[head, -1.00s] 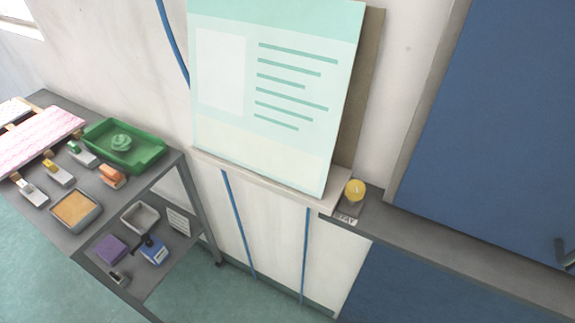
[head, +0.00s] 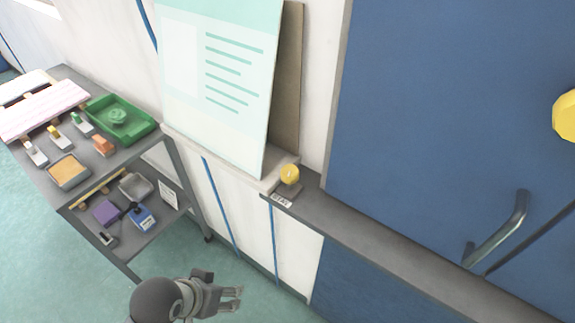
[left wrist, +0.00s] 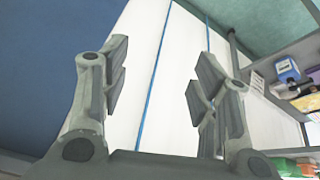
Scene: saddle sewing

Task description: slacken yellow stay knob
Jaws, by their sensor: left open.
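The yellow stay knob (head: 290,173) sits on a small dark base at the left end of the grey ledge, beside the foot of the poster board. A small label (head: 282,200) lies in front of it. My left gripper (head: 236,298) is low in the head view, below and left of the knob and well apart from it. In the left wrist view its fingers (left wrist: 158,85) are spread wide with nothing between them, facing the white wall panel. The knob does not show in the left wrist view. My right gripper is not in view.
A grey cart (head: 58,208) with trays and small tools stands at left. The poster board (head: 225,85) leans above the knob. A blue door (head: 430,120) with a metal handle (head: 498,235) is at right. Part of another yellow round thing (head: 566,115) shows at the right edge.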

